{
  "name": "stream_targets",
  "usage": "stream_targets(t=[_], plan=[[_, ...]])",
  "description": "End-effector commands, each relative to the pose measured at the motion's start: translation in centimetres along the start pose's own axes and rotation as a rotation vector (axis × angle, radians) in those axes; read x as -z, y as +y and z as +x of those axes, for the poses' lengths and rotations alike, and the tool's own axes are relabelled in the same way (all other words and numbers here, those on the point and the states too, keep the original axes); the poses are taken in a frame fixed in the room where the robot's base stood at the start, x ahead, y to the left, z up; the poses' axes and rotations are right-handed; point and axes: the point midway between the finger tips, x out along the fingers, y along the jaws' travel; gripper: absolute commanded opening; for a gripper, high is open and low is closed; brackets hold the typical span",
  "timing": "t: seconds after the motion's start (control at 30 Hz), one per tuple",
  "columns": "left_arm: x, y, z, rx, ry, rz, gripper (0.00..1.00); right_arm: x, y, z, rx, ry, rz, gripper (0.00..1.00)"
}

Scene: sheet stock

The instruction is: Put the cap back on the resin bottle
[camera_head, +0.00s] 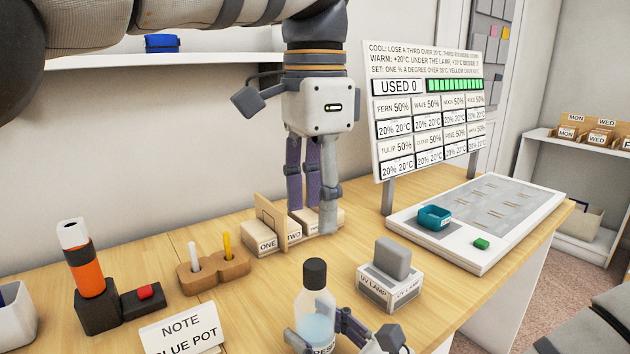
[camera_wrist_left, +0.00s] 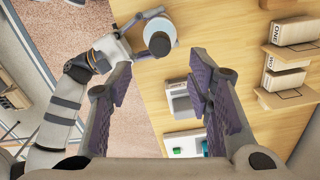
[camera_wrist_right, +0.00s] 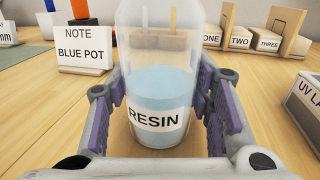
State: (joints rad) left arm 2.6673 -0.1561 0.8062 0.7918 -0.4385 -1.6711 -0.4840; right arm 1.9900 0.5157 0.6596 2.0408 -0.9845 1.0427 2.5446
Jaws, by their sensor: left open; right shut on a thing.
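The resin bottle (camera_head: 316,318) is clear with pale blue liquid and stands upright at the front of the table. A black cap (camera_head: 315,274) sits on top of it. I cannot tell how tightly it is seated. The cap also shows from above in the left wrist view (camera_wrist_left: 160,44). My right gripper (camera_wrist_right: 160,85) is shut around the bottle's body (camera_wrist_right: 160,105), whose top is out of frame there. My left gripper (camera_head: 312,222) points down, open and empty, behind the bottle and higher than it, in front of the numbered wooden holders.
A UV lamp (camera_head: 391,273) stands right of the bottle. A note card (camera_head: 185,335), a pen block (camera_head: 212,272) and an orange-and-black tool (camera_head: 84,262) are to the left. Wooden holders (camera_head: 264,246) stand behind.

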Motion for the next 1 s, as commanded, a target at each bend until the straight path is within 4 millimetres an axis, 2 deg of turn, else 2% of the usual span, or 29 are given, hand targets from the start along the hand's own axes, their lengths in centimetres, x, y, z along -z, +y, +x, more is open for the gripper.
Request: stream_targets(t=[0.07,0.2,0.57,0.6,0.7,1.0], plan=[[0.1,0.0,-1.5,0.002,0.003,-0.001,0.46,0.0,0.0,0.0,0.0,-0.001,0.0,0.0],[0.1,0.0,-3.0,0.001,0.001,-0.001,0.46,0.0,0.0,0.0,0.0,-0.001,0.0,0.0],[0.0,0.0,-3.6,-0.001,-0.001,0.0,0.46,0.0,0.0,0.0,0.0,-0.001,0.0,0.0],[0.0,0.0,-3.6,-0.001,-0.001,0.0,0.46,0.0,0.0,0.0,0.0,-0.001,0.0,0.49],[0.0,0.0,-3.6,-0.001,-0.001,0.0,0.46,0.0,0.0,0.0,0.0,-0.001,0.0,0.71],[0.0,0.0,-3.6,-0.001,0.0,0.0,0.46,0.0,0.0,-0.1,0.0,0.0,0.0,0.71]])
